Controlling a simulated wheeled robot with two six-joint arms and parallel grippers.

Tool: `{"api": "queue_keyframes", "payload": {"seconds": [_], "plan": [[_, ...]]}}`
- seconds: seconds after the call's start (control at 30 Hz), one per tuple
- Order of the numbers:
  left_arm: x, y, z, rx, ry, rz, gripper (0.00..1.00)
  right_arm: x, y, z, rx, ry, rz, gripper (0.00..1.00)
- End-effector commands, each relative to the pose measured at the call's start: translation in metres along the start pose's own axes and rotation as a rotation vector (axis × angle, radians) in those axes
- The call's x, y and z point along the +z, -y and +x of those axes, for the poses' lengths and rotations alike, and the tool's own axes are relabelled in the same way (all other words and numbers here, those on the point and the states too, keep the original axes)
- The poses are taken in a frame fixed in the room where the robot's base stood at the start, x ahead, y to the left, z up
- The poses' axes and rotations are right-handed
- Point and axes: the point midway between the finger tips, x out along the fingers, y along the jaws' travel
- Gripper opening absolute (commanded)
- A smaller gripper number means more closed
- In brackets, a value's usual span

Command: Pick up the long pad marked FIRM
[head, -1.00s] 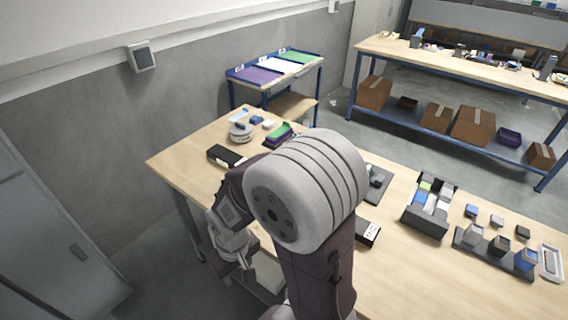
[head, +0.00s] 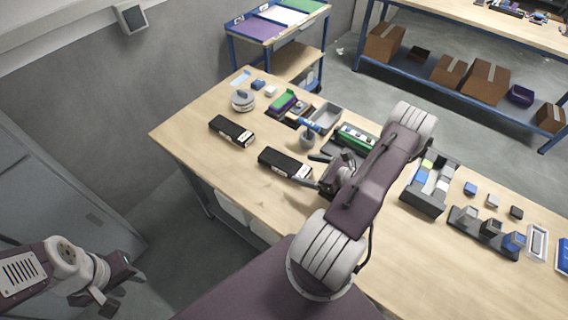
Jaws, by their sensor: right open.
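Two long black pads with white end labels lie on the wooden table: one at the left (head: 228,128), one nearer the middle (head: 283,162). Their label words are too small to read. My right gripper (head: 313,171) is open at the right end of the middle pad, its fingers apart near that end. Whether they touch the pad, I cannot tell. My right arm hides the table behind it. My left gripper (head: 113,290) hangs low at the lower left, away from the table; its jaw opening is unclear.
A divided dark organizer (head: 424,205) stands to the right. Bare wood (head: 225,170) lies in front of the pads.

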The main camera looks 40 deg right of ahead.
Motion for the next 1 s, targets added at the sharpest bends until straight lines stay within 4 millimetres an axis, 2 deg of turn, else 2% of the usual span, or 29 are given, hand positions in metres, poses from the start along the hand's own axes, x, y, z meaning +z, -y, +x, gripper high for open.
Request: {"api": "queue_keyframes", "payload": {"seconds": [0.13,0.37,0.5,0.6,0.87,1.0], "plan": [[-0.001,0.0,-0.009,0.0,0.0,0.0,0.36,0.002,-0.002,0.023,0.007,-0.001,-0.001,0.89],[-0.002,0.0,-0.014,0.0,0.0,0.0,0.36,0.002,-0.002,0.037,0.007,-0.002,-0.001,0.89],[-0.003,-0.001,-0.025,0.0,-0.001,0.0,0.36,0.002,-0.003,0.063,0.011,-0.003,-0.002,0.89],[-0.003,-0.001,-0.026,0.0,-0.001,0.0,0.36,0.0,-0.002,0.076,0.008,-0.003,-0.002,0.89],[-0.003,-0.001,-0.026,0.0,0.0,0.0,0.36,-0.001,-0.001,0.081,0.005,-0.003,-0.002,0.89],[-0.003,-0.001,-0.026,0.0,0.0,0.0,0.36,-0.001,-0.001,0.081,0.005,-0.003,-0.002,0.5]]}}
